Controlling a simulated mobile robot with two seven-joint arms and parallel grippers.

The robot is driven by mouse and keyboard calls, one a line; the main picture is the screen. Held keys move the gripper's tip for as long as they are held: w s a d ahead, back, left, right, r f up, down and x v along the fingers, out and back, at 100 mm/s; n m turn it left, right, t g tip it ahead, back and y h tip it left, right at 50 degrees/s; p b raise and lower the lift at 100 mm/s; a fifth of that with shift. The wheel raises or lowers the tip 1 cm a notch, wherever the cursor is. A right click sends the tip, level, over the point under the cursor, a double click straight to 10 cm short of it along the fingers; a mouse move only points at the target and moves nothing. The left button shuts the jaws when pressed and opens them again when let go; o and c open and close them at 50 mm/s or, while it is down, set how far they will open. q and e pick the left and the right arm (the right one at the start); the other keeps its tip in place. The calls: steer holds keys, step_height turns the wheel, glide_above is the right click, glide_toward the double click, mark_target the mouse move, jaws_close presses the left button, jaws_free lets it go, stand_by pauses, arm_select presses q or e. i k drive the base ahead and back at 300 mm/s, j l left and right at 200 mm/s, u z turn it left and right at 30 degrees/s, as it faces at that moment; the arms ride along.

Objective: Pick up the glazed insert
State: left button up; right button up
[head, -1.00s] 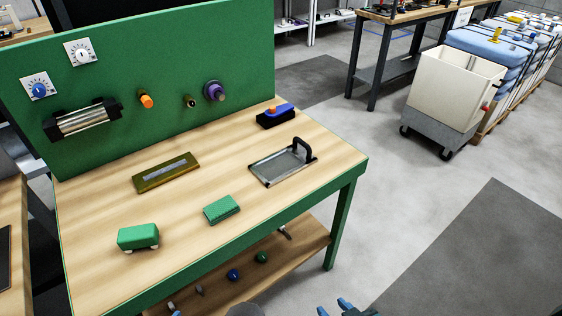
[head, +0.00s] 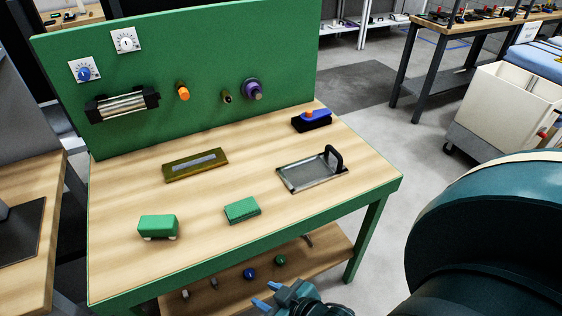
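The glazed insert (head: 306,174), a flat framed pane with a black upright handle (head: 333,158) at its right end, lies on the wooden top of the green workbench (head: 240,276), right of centre. My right gripper (head: 268,295) shows at the bottom edge in front of the bench. Its two blue fingertips are apart with nothing seen between them. It is apart from the insert, nearer to me and to its left in the picture. My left gripper is out of view.
A brass frame (head: 196,165), a green block (head: 242,210), a green wheeled block (head: 158,227) and a blue-black tool (head: 312,121) lie on the bench. A green panel (head: 200,60) with knobs stands behind. A lower shelf holds small items. A white bin (head: 500,105) stands right.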

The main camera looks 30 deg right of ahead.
mark_target(306, 173)
steer(key=l+u, duration=0.35)
steer(key=l, duration=0.15)
steer(key=k+l+u, duration=0.2)
steer(key=l+u, duration=0.15)
steer(key=k+l+u, duration=0.15)
steer(key=l, duration=0.2)
steer(key=k+l+u, duration=0.15)
steer(key=l, duration=0.2)
steer(key=k+l+u, duration=0.15)
steer(key=l, duration=0.2)
steer(key=k+l, duration=0.25)
steer(key=l, duration=0.2)
steer(key=k+l+u, duration=0.1)
steer(key=k+l, duration=0.2)
steer(key=l, duration=0.2)
steer(key=k+l, duration=0.1)
steer(key=l, duration=0.65)
steer(key=k+l, duration=0.15)
steer(key=l, duration=0.2)
steer(key=i+l, duration=0.2)
steer(key=l, duration=0.15)
steer(key=i+l, duration=0.25)
steer(key=l, duration=0.1)
